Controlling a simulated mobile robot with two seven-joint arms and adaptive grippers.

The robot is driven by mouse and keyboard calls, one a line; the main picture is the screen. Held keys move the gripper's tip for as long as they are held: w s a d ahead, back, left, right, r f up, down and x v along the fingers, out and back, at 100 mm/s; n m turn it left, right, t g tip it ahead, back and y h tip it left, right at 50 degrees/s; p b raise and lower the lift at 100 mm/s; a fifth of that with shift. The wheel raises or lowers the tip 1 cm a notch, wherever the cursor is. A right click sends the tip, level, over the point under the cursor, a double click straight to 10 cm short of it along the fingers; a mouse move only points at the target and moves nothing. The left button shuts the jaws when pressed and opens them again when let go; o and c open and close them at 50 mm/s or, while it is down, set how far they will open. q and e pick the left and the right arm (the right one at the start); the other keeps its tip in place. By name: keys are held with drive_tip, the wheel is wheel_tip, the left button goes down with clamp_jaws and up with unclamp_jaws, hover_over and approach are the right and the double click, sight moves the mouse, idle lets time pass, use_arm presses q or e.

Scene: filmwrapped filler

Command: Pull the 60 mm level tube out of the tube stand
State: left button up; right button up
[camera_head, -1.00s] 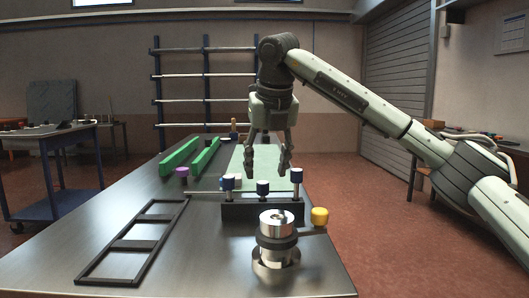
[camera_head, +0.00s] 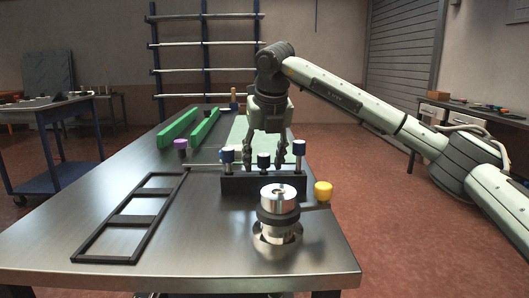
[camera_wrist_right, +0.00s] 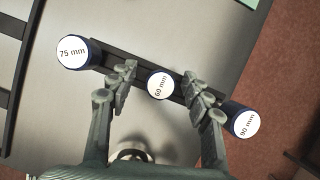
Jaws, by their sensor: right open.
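A black tube stand (camera_head: 262,187) on the metal table holds three level tubes with blue caps and white labelled tops. The 60 mm tube (camera_wrist_right: 160,84) is the middle one in the wrist view; it is also the lowest, in the middle of the stand, in the head view (camera_head: 263,160). The 75 mm tube (camera_wrist_right: 75,52) is at the left end and the 90 mm tube (camera_wrist_right: 242,123) at the right end. My right gripper (camera_head: 266,166) is open and points down at the stand. In the wrist view its fingers (camera_wrist_right: 159,88) are on either side of the 60 mm cap, with gaps showing. My left gripper is not seen.
A round metal fixture (camera_head: 278,213) stands in front of the stand, with a yellow knob (camera_head: 323,191) to its right. A black frame (camera_head: 132,220) lies at left. Green bars (camera_head: 178,127) and a purple-capped item (camera_head: 181,148) are further back.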

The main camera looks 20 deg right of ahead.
drive_tip(key=shift+r, duration=0.1)
clamp_jaws()
idle(0.7)
